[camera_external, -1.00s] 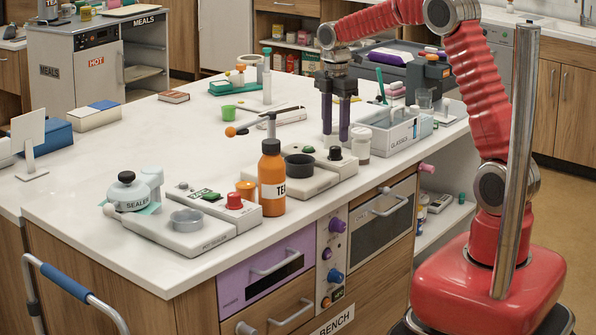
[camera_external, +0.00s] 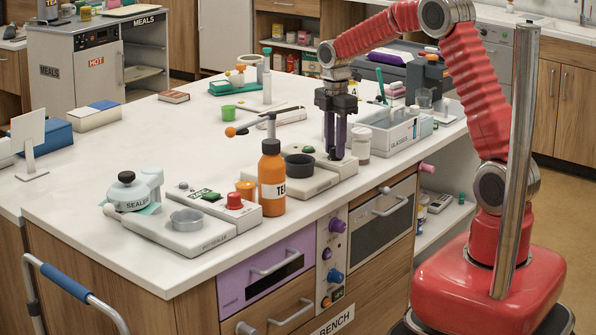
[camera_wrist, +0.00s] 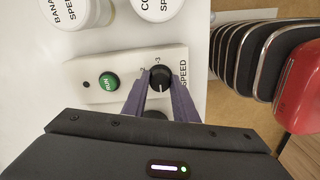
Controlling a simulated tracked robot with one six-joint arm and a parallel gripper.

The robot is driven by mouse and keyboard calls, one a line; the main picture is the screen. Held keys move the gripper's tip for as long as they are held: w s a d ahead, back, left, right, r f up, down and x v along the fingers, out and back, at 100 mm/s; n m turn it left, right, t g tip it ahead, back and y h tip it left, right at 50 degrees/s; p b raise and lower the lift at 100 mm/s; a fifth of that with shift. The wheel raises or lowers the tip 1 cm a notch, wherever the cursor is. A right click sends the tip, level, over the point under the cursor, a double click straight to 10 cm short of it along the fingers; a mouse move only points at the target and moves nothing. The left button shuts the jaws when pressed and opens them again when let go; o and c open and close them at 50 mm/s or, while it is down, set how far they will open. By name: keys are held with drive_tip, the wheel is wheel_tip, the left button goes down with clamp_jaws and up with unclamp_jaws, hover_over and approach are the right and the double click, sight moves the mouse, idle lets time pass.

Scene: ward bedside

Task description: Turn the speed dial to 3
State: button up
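The speed dial (camera_wrist: 160,78) is a small black knob at one end of a white device (camera_wrist: 120,70). The device carries the word SPEED, and a 3 and what looks like a 2 are printed beside the knob. I cannot clearly read the knob's setting. My gripper (camera_wrist: 160,80) points down, with one purple finger on each side of the knob, seemingly against it. In the external view my gripper (camera_external: 336,155) is at the near right end of the white device (camera_external: 318,184), and its fingers largely hide the dial.
A green RUN button (camera_wrist: 109,82) is beside the dial. An orange bottle (camera_external: 272,180) stands left of the device. A white-lidded jar (camera_external: 361,145) and the GLASSES box (camera_external: 395,134) are close on the right. The bench's front edge is near.

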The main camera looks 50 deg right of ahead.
drive_tip(key=c, duration=0.5)
drive_tip(key=shift+c, duration=0.2)
